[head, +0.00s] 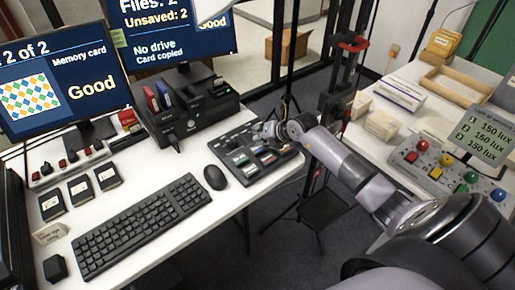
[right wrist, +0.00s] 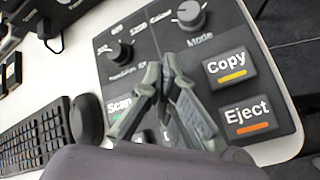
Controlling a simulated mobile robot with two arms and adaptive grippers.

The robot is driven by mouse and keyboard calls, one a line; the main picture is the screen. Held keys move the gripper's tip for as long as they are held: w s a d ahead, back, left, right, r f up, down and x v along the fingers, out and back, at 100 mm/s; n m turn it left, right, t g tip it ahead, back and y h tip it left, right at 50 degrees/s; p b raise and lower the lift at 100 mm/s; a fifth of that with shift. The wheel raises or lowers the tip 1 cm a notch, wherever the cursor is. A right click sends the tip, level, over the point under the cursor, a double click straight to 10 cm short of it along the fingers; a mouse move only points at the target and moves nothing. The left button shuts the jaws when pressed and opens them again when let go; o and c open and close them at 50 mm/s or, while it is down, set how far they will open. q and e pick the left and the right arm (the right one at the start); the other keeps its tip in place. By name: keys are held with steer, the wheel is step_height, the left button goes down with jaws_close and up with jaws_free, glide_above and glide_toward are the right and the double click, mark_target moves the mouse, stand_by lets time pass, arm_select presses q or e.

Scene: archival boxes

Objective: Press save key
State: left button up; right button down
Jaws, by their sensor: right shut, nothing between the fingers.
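The dark control panel (head: 232,142) lies at the right end of the left desk. In the right wrist view, the panel (right wrist: 150,32) shows a Scan key (right wrist: 118,106) with a green mark, a Copy key (right wrist: 232,69) with a yellow bar and an Eject key (right wrist: 247,114) with an orange bar. I cannot read a Save label; my fingers cover part of the key area between Scan and Eject. My right gripper (head: 270,130) is shut and empty over the panel; its fingers also show in the right wrist view (right wrist: 158,72). I cannot tell whether it touches a key. My left gripper is not in view.
A mouse (head: 215,177) and keyboard (head: 141,224) lie left of the panel. A black card reader dock (head: 190,115) stands behind them. Monitors (head: 62,75) read "Good" and "Unsaved: 2". A light table with coloured buttons (head: 435,172) stands at the right, across a floor gap.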

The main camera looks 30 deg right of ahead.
mark_target(259, 147)
steer(key=shift+f, duration=0.1)
stand_by(0.4)
steer(key=shift+f, duration=0.35)
steer(key=shift+f+b, duration=0.45)
steer(key=shift+f, duration=0.15)
stand_by(0.8)
steer(key=shift+r+p, duration=0.9)
steer(key=shift+r, duration=0.1)
step_height(259, 147, up, 5)
steer(key=p, duration=0.4)
steer(key=shift+r, duration=0.1)
steer(key=shift+a, duration=0.1)
stand_by(0.4)
